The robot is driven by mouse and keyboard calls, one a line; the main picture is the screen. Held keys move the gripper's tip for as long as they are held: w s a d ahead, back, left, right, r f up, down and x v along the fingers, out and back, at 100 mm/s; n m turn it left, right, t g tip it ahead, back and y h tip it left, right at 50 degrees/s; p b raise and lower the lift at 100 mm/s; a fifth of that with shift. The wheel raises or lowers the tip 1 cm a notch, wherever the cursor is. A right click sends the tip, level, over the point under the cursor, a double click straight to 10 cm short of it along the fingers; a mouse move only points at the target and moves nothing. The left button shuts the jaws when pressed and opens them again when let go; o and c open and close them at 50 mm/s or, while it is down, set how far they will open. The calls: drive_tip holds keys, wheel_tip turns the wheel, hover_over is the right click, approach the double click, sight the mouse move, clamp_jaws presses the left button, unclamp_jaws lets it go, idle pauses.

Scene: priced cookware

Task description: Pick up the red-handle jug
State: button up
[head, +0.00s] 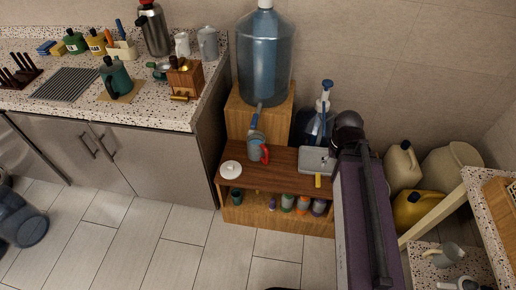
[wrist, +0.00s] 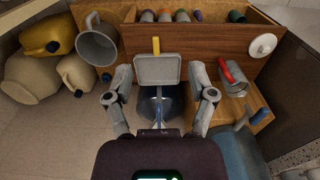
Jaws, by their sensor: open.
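The red-handle jug (head: 254,147) is grey and stands on the brown wooden cabinet top in the head view, in front of the big water bottle. Its red handle faces right there. In the wrist view the jug (wrist: 236,87) is right of my gripper, with the red handle along its left side. My gripper (wrist: 160,84) is open and empty, with its fingers spread wide. It is apart from the jug. Between the fingers a grey square pan and a blue bottle show beyond. In the head view I cannot make out the fingers.
The wooden cabinet (head: 280,182) also bears a white lid (head: 231,170) and the grey pan (head: 316,160) with a yellow handle. A large water bottle (head: 265,58) stands behind on a wooden box. A blue pump bottle (head: 313,127) stands behind the pan. Canisters (head: 404,165) crowd the right.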

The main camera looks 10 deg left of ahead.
drive_tip(key=w+a+f+n+t+h+b, duration=0.1)
drive_tip(key=w+a+f+n+h+b, duration=0.45)
drive_tip(key=f+b, duration=0.7)
drive_tip(key=n+t+h+b, duration=0.5)
drive_tip(key=n+t+b, duration=0.3)
drive_tip(key=n+b, duration=1.65)
approach(266, 159)
drive_tip(key=s+a+r+m+b, duration=0.1)
drive_tip(key=s+a+m+b, duration=0.1)
drive_tip(key=m+b, duration=0.1)
drive_tip(key=shift+w+d+y, duration=0.15)
drive_tip(key=shift+d+y, duration=0.05)
drive_tip(key=shift+y, duration=0.05)
drive_tip(key=b+x, duration=0.3)
drive_tip(key=x, duration=0.4)
drive_tip(key=shift+x, duration=0.8)
drive_tip(key=shift+w+r, duration=0.1)
